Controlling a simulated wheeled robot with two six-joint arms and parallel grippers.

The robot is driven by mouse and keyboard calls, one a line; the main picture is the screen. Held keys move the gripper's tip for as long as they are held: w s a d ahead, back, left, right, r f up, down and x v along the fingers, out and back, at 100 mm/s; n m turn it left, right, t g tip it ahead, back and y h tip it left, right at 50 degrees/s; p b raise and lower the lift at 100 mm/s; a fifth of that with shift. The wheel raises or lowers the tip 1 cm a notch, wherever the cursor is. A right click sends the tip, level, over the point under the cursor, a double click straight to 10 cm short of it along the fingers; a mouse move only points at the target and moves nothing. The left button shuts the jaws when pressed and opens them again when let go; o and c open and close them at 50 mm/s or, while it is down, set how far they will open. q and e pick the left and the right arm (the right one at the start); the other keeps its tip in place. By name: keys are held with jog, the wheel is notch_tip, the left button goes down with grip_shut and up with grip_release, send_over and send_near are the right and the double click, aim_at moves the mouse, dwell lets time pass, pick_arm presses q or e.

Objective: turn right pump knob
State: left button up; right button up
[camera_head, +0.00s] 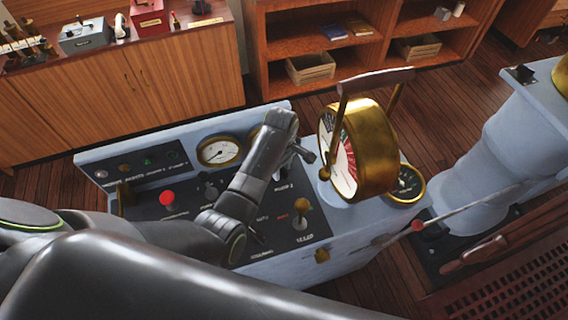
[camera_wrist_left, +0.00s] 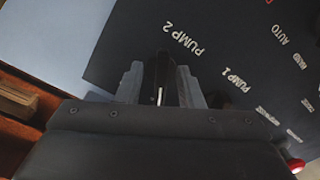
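The right pump knob (camera_wrist_left: 161,75) is black with a white mark and sits beside the PUMP 2 label in the left wrist view. My left gripper (camera_wrist_left: 161,84) has a finger on each side of it, close against it. The fingers are nearly parallel to the knob's white mark. In the head view my left gripper (camera_head: 298,152) reaches down over the right part of the console panel, and my arm hides the knob. A PUMP 1 label (camera_wrist_left: 238,80) shows to the right in the wrist view. My right gripper is not in view.
The console carries a red button (camera_head: 167,198), a round gauge (camera_head: 219,151), a brass-topped lever (camera_head: 301,206) and a large brass telegraph dial (camera_head: 372,150) close right of my gripper. A red-tipped rod (camera_head: 417,225) sticks out at right. Wooden shelves stand behind.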

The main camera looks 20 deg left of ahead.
pick_arm(q)
jog(key=shift+s, duration=0.15)
jog(key=shift+r, duration=0.1)
jog(key=shift+c, duration=1.1)
jog(key=c, duration=0.4)
grip_shut()
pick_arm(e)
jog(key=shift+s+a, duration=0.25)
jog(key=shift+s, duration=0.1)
